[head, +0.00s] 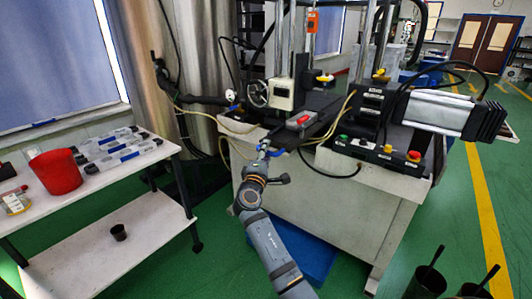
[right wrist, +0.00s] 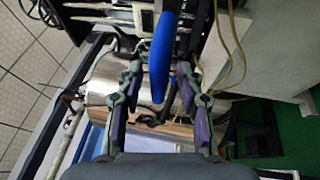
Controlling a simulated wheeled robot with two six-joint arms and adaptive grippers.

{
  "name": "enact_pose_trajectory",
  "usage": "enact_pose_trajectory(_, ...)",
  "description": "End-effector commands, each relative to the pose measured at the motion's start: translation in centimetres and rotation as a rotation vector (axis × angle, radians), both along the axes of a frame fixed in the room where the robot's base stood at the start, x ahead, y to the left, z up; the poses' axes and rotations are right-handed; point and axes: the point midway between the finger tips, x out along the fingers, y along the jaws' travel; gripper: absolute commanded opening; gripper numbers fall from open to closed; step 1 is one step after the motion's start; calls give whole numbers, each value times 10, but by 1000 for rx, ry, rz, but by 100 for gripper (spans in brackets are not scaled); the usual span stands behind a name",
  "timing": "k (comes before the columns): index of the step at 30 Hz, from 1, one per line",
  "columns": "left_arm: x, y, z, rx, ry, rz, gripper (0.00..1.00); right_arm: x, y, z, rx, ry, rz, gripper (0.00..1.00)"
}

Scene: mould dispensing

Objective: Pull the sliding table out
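The sliding table (head: 288,137) is a dark, narrow slide on the front of the white machine bench in the head view. A grey and red block (head: 300,120) sits on it. A blue handle (right wrist: 160,58) is at its front end and stands large in the right wrist view. My right gripper (head: 264,152) reaches up to this handle. In the right wrist view, my right gripper (right wrist: 161,78) has its fingers spread, one on each side of the handle, with visible gaps. My left gripper is not in view.
The machine bench (head: 310,205) has buttons and a grey motor (head: 440,112) on its right. A white side table (head: 125,172) at left holds a red bucket (head: 55,172) and several tools. Dark cups (head: 427,283) stand at bottom right. Green floor lies between the bench and the side table.

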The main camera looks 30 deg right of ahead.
Motion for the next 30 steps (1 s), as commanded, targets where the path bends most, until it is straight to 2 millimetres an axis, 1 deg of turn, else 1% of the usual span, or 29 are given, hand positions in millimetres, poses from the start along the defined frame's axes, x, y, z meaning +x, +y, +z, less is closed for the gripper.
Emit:
enact_pose_trajectory(4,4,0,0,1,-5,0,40,0,0,1,-1,-1,0,37)
enact_pose_trajectory(8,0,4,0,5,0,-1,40,-3,4,0,0,-1,1,37)
enact_pose_trajectory(11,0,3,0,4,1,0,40,-14,14,-4,3,0,2,37)
enact_pose_trajectory(16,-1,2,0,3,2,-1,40,-37,37,-9,4,1,0,37)
enact_pose_trajectory(18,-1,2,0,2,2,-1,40,-44,44,-11,3,1,1,37)
enact_pose_trajectory(21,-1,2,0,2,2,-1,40,-51,50,-12,1,0,0,37)
enact_pose_trajectory(30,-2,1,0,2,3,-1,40,-53,52,-12,-1,-1,0,37)
